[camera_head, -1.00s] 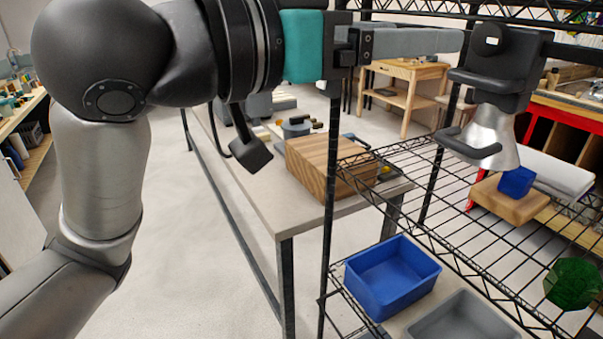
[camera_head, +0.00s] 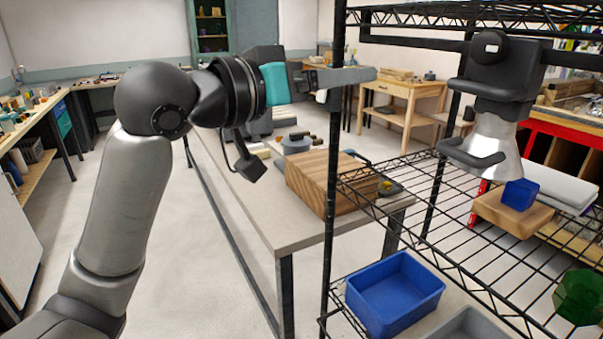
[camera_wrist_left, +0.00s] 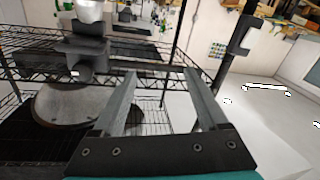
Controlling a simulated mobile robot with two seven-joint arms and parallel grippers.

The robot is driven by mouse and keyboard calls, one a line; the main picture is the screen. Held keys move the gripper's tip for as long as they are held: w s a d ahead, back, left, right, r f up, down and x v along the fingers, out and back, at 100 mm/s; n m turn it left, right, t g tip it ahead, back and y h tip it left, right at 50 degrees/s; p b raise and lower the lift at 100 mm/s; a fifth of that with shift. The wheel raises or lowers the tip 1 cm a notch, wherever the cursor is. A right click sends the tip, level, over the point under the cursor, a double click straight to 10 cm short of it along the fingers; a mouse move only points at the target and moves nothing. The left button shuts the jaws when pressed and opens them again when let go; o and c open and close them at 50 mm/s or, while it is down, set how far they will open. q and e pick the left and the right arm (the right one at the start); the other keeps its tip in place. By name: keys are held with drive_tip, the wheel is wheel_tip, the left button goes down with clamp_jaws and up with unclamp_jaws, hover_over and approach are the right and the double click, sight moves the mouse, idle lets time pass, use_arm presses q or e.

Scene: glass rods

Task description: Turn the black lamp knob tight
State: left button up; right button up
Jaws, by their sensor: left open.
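The black lamp (camera_head: 495,75) with a silver shade (camera_head: 490,140) hangs at the rack on the right in the head view. A small round piece with a pale face (camera_head: 490,42) sits on its upper body and looks like the knob; I cannot tell how tight it is. My left gripper (camera_head: 372,75) is left of the lamp and clearly apart from it, beside the rack's front post. In the left wrist view its two fingers (camera_wrist_left: 160,74) are spread with nothing between them. A black lamp-like body (camera_wrist_left: 85,47) is left of them there. My right gripper is not in view.
The wire rack's posts and shelves stand close around the lamp. A blue cube (camera_head: 521,193) on a wooden block (camera_head: 508,216) is below the shade. A blue bin (camera_head: 395,293) is lower. A wooden box (camera_head: 325,181) lies on the workbench.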

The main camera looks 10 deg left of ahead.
use_arm(q)
drive_tip(key=w+a+f+n+y, duration=0.2)
drive_tip(key=w+f, duration=0.4)
drive_tip(key=f, duration=0.4)
drive_tip(key=w+a+f+n+y, duration=0.3)
drive_tip(key=w+a+f, duration=0.1)
drive_tip(key=f, duration=0.6)
drive_tip(key=shift+w+a, duration=0.15)
drive_tip(key=shift+w, duration=0.7)
